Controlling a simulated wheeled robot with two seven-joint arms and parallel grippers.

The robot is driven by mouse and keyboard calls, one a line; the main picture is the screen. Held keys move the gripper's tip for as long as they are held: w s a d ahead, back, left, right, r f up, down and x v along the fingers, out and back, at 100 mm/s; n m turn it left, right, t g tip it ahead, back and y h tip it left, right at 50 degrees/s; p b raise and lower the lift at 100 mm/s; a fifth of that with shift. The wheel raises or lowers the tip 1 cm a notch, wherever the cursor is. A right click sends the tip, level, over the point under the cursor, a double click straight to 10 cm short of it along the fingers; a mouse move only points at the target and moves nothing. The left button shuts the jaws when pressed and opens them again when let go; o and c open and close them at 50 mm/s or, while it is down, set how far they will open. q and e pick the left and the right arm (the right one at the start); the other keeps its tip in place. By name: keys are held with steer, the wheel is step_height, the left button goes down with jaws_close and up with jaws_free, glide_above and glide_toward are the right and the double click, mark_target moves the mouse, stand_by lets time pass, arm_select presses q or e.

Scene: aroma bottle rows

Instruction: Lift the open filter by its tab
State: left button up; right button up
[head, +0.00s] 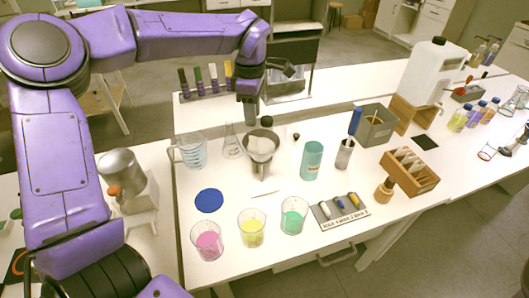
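My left gripper (252,118) points down from the purple arm, at the rim of a metal funnel-like holder (262,166). A pale filter (262,146) appears to sit open in the top of this holder. The gripper tip is over or just behind the filter's far-left rim; I cannot tell whether it touches. A small dark piece (267,121) shows at the far rim; I cannot tell whether it is the filter's tab or part of the gripper. The finger gap is too small to read. My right gripper is not in view.
A glass flask (232,140) and a measuring jug (190,152) stand left of the holder. Beakers of pink (208,242), yellow (251,230) and green (293,218) liquid line the front. A blue disc (209,201) lies flat.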

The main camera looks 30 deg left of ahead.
mark_target(254, 137)
arm_select(q)
steer(key=f, duration=0.2)
steer(key=f+p, duration=0.1)
steer(key=f, duration=0.4)
steer(key=shift+s+d+f, duration=0.25)
steer(key=shift+s+d, duration=0.1)
steer(key=shift+f, duration=0.25)
steer(key=shift+r, duration=0.1)
jaws_close()
